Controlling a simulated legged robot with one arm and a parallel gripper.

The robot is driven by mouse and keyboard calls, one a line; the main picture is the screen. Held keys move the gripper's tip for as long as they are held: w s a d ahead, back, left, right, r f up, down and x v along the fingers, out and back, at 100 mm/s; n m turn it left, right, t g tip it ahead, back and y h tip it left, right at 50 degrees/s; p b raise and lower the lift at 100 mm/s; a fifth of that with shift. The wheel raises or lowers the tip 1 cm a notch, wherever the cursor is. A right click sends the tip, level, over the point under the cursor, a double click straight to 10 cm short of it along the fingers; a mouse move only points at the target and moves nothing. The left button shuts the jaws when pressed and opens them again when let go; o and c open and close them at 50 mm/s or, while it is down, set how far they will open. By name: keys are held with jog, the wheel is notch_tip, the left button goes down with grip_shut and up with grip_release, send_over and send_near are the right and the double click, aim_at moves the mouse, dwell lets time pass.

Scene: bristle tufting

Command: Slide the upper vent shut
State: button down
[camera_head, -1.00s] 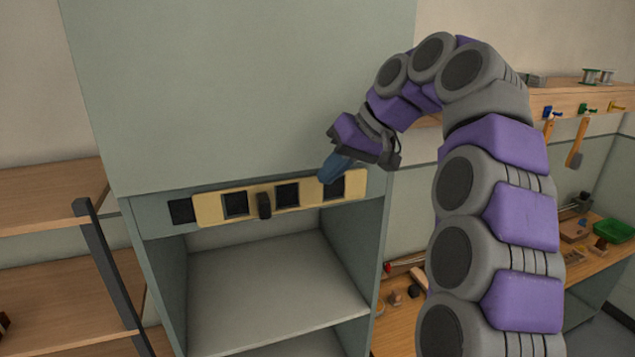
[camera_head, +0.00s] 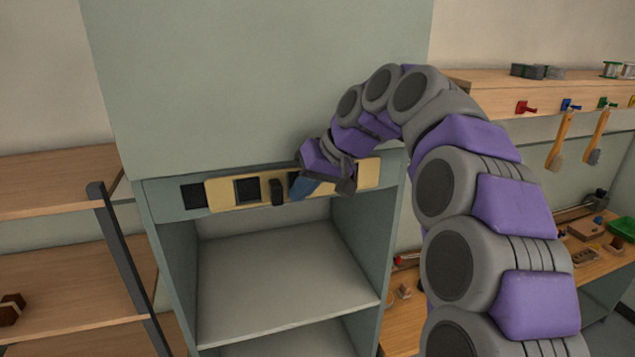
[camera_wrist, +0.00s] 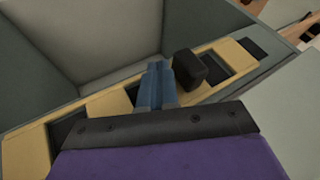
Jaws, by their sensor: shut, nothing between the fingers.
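The upper vent is a pale yellow sliding plate (camera_head: 221,193) with dark square openings, set in the grey-green front strip of a cabinet. One dark slot (camera_head: 194,195) shows uncovered at its left end. A black knob (camera_head: 277,191) stands out from the plate. My gripper (camera_head: 299,188) is shut and empty, just to the right of the knob in the head view. In the wrist view the blue fingers (camera_wrist: 156,84) lie close beside the knob (camera_wrist: 189,69), over the yellow plate (camera_wrist: 105,105). I cannot tell whether they touch the knob.
The cabinet's open shelf (camera_head: 285,280) lies below the vent. A wooden shelf unit (camera_head: 70,260) with a dark post stands at the left. At the right are a wall rack (camera_head: 560,100) with hanging tools and a workbench (camera_head: 560,255) with small items.

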aim_at(270, 194)
jog(key=shift+a, duration=0.55)
jog(key=shift+s, duration=0.1)
jog(key=a, duration=0.1)
jog(key=s+a, duration=0.1)
jog(key=a, duration=0.3)
jog(key=shift+s+p, duration=0.25)
jog(key=shift+p, duration=0.1)
jog(key=shift+w+d, duration=0.1)
jog(key=shift+d, duration=0.05)
